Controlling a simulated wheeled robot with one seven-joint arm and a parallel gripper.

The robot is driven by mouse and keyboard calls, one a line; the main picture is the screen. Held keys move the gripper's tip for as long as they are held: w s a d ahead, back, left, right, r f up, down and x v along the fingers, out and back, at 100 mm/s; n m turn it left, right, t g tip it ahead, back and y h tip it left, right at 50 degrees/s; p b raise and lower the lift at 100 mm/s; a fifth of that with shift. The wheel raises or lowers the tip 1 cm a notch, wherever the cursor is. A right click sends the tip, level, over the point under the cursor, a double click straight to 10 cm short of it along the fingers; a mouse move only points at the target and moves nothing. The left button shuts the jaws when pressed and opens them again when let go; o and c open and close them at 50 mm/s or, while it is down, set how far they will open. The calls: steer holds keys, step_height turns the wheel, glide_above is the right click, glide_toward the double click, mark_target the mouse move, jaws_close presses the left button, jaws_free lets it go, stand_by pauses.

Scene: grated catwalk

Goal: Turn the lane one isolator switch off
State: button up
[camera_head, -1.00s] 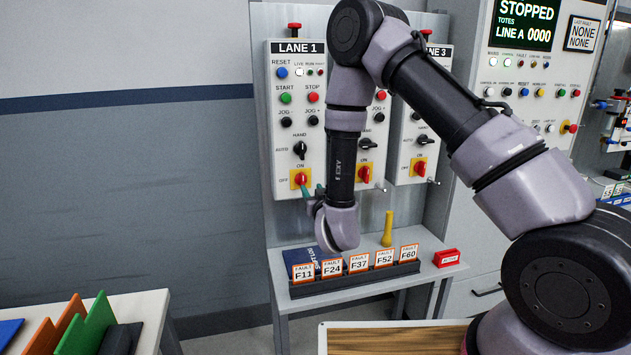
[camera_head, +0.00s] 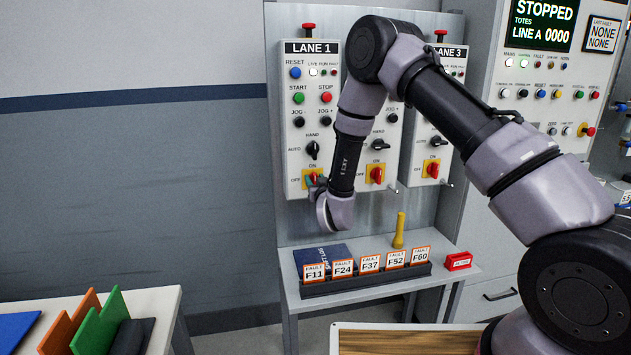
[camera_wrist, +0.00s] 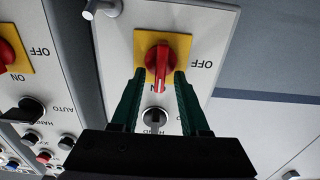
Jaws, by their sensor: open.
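The lane one isolator is a red rotary handle on a yellow plate (camera_head: 306,173), low on the LANE 1 panel (camera_head: 295,130). It is partly hidden behind my fingers in the head view. In the wrist view, which shows the panel upside down, the red handle (camera_wrist: 160,62) stands in line with the ON mark, and OFF is to its right. My gripper (camera_wrist: 160,76) is open, its green fingers on either side of the handle's lower part. Gaps show beside the handle; contact cannot be told. My gripper (camera_head: 317,182) also shows at the panel in the head view.
A black selector knob (camera_wrist: 154,115) sits close to the isolator, between my fingers in the wrist view. Neighbouring panels carry similar isolators (camera_head: 377,175). Below stand a rack of fault cards (camera_head: 365,281), a yellow post (camera_head: 399,232) and a red block (camera_head: 458,261).

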jaws_close()
steer(key=shift+n, duration=0.3)
steer(key=n, duration=0.4)
steer(key=shift+s+a+f+n, duration=0.1)
steer(key=shift+s+a+n, duration=0.05)
steer(key=shift+a+n, duration=0.2)
steer(key=shift+s+a+f+n, duration=0.1)
steer(key=shift+f+n, duration=0.1)
steer(key=shift+n, duration=1.9)
steer(key=shift+w+a+f+n, duration=0.15)
steer(key=shift+f+n, duration=0.1)
steer(key=shift+n, duration=1.8)
steer(key=shift+s+a+f+n, duration=0.1)
steer(key=shift+s+f+n, duration=0.1)
steer(key=shift+n, duration=1.9)
